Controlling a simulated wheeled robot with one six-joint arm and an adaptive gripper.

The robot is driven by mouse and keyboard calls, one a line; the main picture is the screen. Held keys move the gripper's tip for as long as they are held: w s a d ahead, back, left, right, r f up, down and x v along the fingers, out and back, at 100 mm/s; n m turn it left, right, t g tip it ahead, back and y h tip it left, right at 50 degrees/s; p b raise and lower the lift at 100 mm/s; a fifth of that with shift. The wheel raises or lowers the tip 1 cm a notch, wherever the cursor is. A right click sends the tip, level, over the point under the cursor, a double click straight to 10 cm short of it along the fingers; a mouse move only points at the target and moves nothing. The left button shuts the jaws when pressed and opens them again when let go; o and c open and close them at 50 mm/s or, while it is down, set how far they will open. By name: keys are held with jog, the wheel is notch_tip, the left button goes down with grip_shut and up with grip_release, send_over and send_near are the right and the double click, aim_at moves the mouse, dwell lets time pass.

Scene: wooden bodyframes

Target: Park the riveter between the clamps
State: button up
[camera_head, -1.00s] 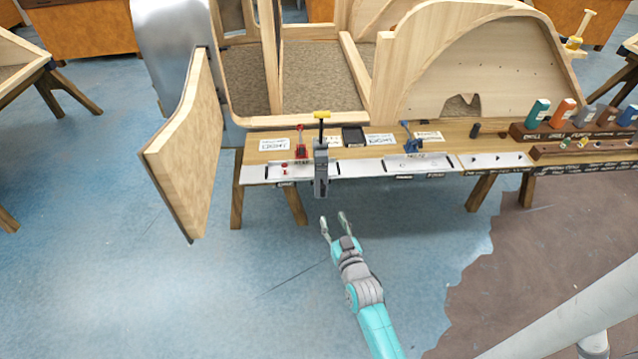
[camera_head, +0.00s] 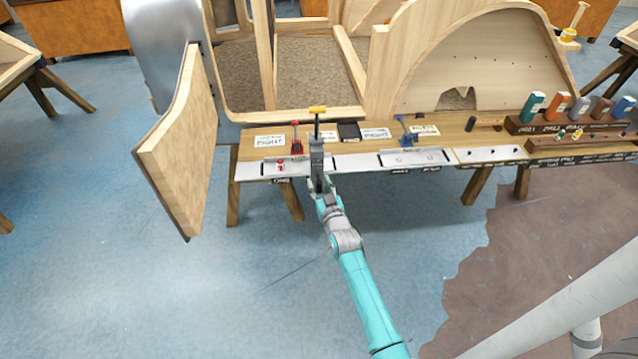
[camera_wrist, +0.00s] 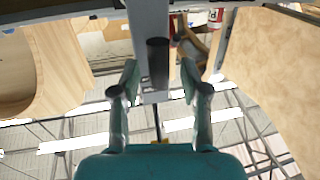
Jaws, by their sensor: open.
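The riveter, which I take to be the grey upright tool with a yellow top (camera_head: 316,148), stands at the bench's front edge, its lower part reaching below the edge. In the wrist view its grey body (camera_wrist: 148,25) passes between my fingers. My gripper (camera_head: 319,187) is open, with one finger on each side of the body; whether they touch it I cannot tell. The red clamp (camera_head: 296,140) stands just left of the riveter. The blue clamp (camera_head: 404,132) stands farther right. My gripper hides the riveter's lower end in the head view.
The wooden bench (camera_head: 465,138) carries cards, a small black block (camera_head: 348,131) between the clamps, and metal strips along its front. Racks of coloured-handled tools (camera_head: 560,122) stand right. A curved wooden panel (camera_head: 180,150) juts forward at left. Floor before the bench is clear.

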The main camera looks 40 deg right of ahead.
jog(key=shift+w+d, duration=0.1)
jog(key=shift+w, duration=0.25)
grip_shut()
